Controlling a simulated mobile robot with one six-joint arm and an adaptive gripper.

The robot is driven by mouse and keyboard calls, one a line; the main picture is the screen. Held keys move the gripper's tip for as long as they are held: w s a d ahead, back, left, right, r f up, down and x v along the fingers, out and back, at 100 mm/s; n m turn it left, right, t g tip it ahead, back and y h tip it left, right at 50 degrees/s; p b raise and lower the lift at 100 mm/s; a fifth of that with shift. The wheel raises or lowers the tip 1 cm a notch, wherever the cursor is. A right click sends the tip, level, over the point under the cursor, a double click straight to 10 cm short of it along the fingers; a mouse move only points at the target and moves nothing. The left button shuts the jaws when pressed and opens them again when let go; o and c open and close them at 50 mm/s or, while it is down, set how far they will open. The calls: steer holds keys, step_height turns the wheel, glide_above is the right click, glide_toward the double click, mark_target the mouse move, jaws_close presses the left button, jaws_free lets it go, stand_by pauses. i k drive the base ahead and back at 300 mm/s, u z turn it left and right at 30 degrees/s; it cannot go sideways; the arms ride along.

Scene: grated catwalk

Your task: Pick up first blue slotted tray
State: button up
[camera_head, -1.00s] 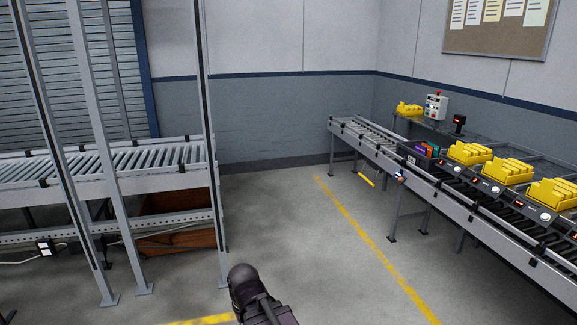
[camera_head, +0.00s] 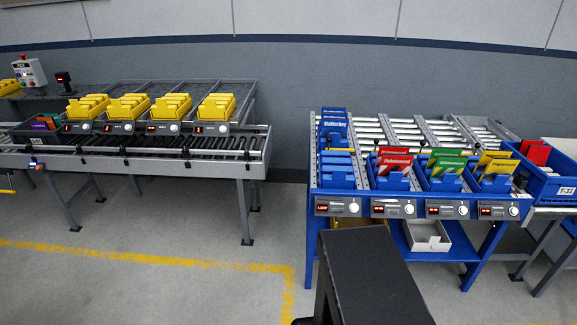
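Several blue slotted trays stand in a row on a blue-framed roller rack at the right. The leftmost blue slotted tray (camera_head: 337,172) is at the rack's front left, with more blue pieces behind it. The trays to its right hold red packets (camera_head: 394,161), green packets (camera_head: 446,164) and yellow packets (camera_head: 494,164). Each tray sits behind a small display unit (camera_head: 337,207). A dark part of my own body shows at the bottom centre, in front of the rack. My gripper is not in view.
A grey roller conveyor (camera_head: 190,150) with several yellow slotted trays (camera_head: 173,106) stands at the left. A blue bin (camera_head: 548,183) marked T-31 stands at the far right. A white box (camera_head: 426,236) sits on the lower shelf. The floor by the yellow line (camera_head: 150,258) is clear.

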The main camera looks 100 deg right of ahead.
mark_target(337, 171)
steer(key=k, duration=0.1)
steer(key=z, duration=2.8)
steer(key=i, duration=1)
steer(key=k, duration=0.2)
steer(key=z, duration=0.1)
